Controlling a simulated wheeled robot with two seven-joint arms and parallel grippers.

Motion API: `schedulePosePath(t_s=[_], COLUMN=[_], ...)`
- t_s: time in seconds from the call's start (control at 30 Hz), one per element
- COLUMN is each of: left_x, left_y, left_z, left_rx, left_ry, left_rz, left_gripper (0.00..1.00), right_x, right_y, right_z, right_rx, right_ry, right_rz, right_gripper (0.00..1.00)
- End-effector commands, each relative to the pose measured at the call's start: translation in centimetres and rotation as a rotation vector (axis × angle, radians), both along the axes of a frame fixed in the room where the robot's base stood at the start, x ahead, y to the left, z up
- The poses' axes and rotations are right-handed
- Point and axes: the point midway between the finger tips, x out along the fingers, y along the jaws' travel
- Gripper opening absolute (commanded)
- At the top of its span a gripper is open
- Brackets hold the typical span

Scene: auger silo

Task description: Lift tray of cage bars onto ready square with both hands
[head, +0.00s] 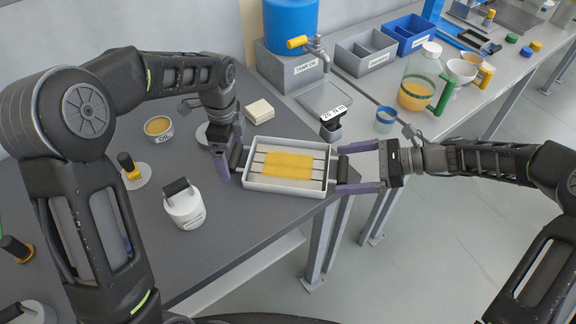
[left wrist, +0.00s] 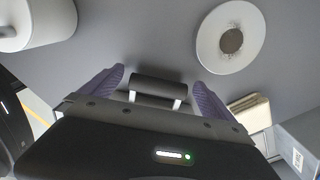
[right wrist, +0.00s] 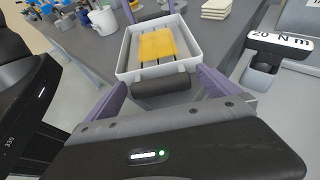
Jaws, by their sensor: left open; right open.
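The white tray (head: 252,182) sits at the right front corner of the grey table, with a black handle at each short end. Silver bars and a yellow block or sheet (head: 287,164) lie inside it. My left gripper (head: 231,159) is open, its purple fingers on either side of the left handle, which shows between them in the left wrist view (left wrist: 158,86). My right gripper (head: 347,169) is open, its fingers on either side of the right handle, which shows in the right wrist view (right wrist: 161,87). I cannot tell whether the fingers touch the handles. I cannot make out a ready square.
A white canister with a black handle (head: 184,207) stands left of the tray. A cream block stack (head: 259,111) and a "20 N m" device (head: 332,124) stand behind it. A bowl (head: 158,128) and yellow-black tool (head: 129,166) are further left. The floor is right of the table edge.

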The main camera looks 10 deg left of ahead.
Motion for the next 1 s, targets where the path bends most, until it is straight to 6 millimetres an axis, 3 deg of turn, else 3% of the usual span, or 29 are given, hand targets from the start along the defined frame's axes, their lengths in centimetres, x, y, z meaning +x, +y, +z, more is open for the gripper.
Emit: schedulePosePath(t_s=[0.37,1.0], left_x=[0.00,0.01], left_y=[0.02,0.00], left_z=[-0.46,-0.42], left_rx=[0.000,0.000], left_ry=[0.000,-0.001], left_rz=[0.001,0.000], left_gripper=[0.98,0.46], right_x=[-0.02,-0.01], right_y=[0.47,0.43], right_z=[-0.20,-0.18], right_rx=[0.000,0.000], right_ry=[0.000,0.000], right_rz=[0.000,0.000], right_gripper=[0.98,0.46])
